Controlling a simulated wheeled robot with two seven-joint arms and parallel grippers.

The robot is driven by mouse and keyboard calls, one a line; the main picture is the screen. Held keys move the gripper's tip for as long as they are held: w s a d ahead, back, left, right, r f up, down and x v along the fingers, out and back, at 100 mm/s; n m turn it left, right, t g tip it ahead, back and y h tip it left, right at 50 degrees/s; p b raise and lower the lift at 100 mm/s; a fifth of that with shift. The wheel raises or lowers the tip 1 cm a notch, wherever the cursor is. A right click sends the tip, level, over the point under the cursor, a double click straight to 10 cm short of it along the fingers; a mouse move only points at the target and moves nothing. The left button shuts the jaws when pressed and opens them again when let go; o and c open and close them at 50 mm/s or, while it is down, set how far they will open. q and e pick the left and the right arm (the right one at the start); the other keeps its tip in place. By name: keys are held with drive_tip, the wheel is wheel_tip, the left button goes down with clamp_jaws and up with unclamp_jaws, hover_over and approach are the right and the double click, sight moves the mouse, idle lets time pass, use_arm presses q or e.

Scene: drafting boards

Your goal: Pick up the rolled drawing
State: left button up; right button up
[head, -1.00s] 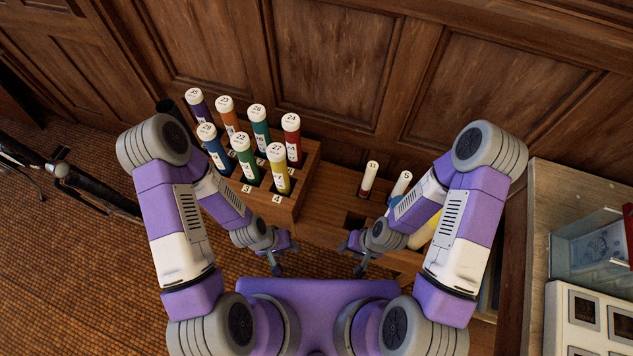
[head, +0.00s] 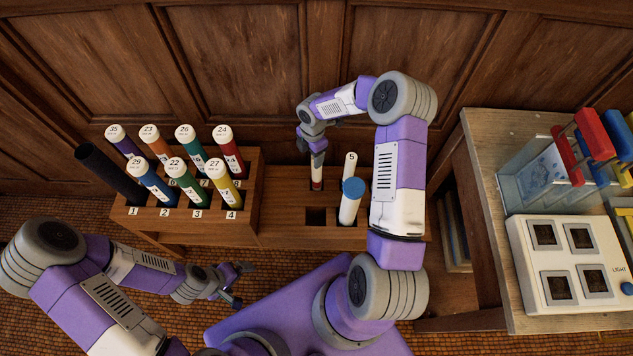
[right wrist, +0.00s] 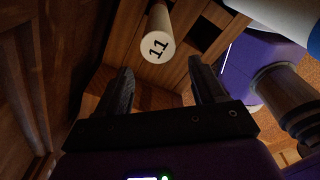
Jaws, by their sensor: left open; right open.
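A rolled drawing (head: 317,183), white with a red band low down, stands upright in a slot of the low wooden rack (head: 285,232). In the right wrist view its pale round cap (right wrist: 160,47) reads 11. My right gripper (head: 315,150) is over the top of this roll and open. In the right wrist view, the cap lies just beyond and between the two spread fingertips (right wrist: 162,80), with no clear contact. The jaws partly hide the roll's top in the head view. My left gripper (head: 242,283) is open and empty, in front of the rack.
Several numbered coloured tubes (head: 164,190) and a black tube (head: 108,172) stand in the taller rack section (head: 245,205). A white roll marked 5 (head: 350,168) and a blue-capped white tube (head: 349,210) stand right of roll 11. A panelled wall is behind; a side table (head: 480,180) is at right.

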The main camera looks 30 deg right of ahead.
drive_tip(key=shift+w+d+r+n, duration=0.2)
drive_tip(key=shift+d, duration=0.25)
drive_tip(key=shift+w+d+r+n, duration=0.15)
drive_tip(key=shift+d+n, duration=0.05)
drive_tip(key=shift+d, duration=0.25)
drive_tip(key=shift+d+f+h, duration=0.1)
drive_tip(key=shift+d+h, duration=0.15)
drive_tip(key=shift+h, duration=0.05)
drive_tip(key=b, duration=0.3)
hover_over(316, 174)
drive_tip(key=w+d, duration=0.1)
drive_tip(key=w, duration=0.1)
wheel_tip(316, 174, down, 7)
drive_tip(key=shift+s+d, duration=0.2)
drive_tip(key=shift+s, duration=0.05)
clamp_jaws()
